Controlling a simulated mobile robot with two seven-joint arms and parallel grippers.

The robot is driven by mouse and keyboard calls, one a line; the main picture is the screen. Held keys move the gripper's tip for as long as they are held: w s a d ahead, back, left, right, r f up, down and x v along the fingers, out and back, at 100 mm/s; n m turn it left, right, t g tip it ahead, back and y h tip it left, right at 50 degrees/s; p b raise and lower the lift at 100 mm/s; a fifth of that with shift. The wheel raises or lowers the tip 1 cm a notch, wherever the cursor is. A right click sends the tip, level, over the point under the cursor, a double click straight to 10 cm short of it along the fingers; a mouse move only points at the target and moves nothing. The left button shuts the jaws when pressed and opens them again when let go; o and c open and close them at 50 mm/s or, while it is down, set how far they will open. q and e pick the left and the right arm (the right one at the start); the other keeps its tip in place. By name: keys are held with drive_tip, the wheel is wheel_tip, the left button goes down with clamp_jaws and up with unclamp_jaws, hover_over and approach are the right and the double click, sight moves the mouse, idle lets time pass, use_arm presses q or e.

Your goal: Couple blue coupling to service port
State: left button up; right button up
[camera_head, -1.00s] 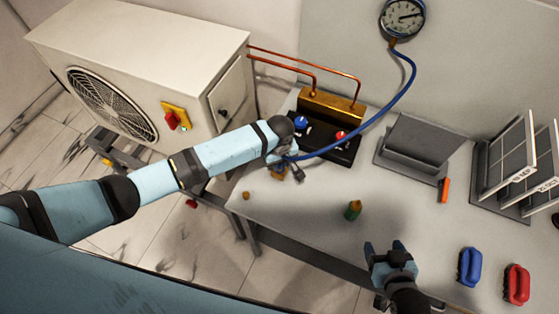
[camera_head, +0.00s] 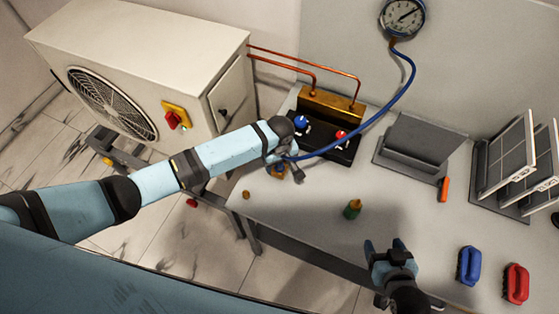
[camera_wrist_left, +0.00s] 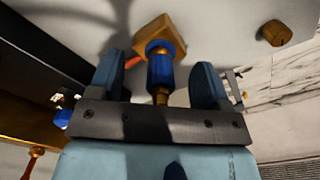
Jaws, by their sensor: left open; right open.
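The blue coupling (camera_wrist_left: 160,66) stands between the two spread fingers of my left gripper (camera_wrist_left: 158,82) in the left wrist view, with a gap on each side. Its far end meets a brass block (camera_wrist_left: 155,30), which looks like the service port; how firmly it is seated cannot be told. In the head view my left gripper (camera_head: 287,163) is over the left end of the bench and mostly hides the coupling. The blue hose (camera_head: 375,118) runs from there to the round gauge (camera_head: 402,18). My right gripper (camera_head: 386,250) is open and empty above the bench front.
A manifold (camera_head: 325,145) with blue and red knobs stands behind my left gripper. A green-and-brass fitting (camera_head: 353,209) and a brass cap (camera_head: 246,195) are on the bench. Blue (camera_head: 469,266) and red (camera_head: 516,284) handled objects lie at right.

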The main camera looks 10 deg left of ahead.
use_arm(q)
wheel_tip(320, 180, up, 14)
drive_tip(key=b, duration=0.1)
idle(0.5)
drive_tip(key=s+d+f+m+t+h, duration=0.2)
drive_tip(key=s+f+m+h, duration=0.15)
drive_tip(key=f, duration=0.25)
drive_tip(key=s+a+f+m+t, duration=0.1)
drive_tip(key=s+a+t, duration=0.1)
drive_tip(key=s, duration=0.1)
drive_tip(key=s+a+f+m+t, duration=0.1)
drive_tip(key=s+a+f+t, duration=0.1)
drive_tip(key=s, duration=0.2)
drive_tip(key=s+a+f+m+t, duration=0.1)
drive_tip(key=s+a+f+t, duration=0.1)
drive_tip(key=s, duration=0.2)
drive_tip(key=shift+f+m+h, duration=0.25)
drive_tip(key=shift+h, duration=0.1)
drive_tip(key=s+a+m+t+y, duration=0.1)
drive_tip(key=s+a+m+t, duration=0.1)
drive_tip(key=s+a, duration=0.3)
drive_tip(key=shift+s+a+r+m+t, duration=0.3)
drive_tip(key=shift+s+m+t, duration=0.1)
drive_tip(key=shift+s+t, duration=0.1)
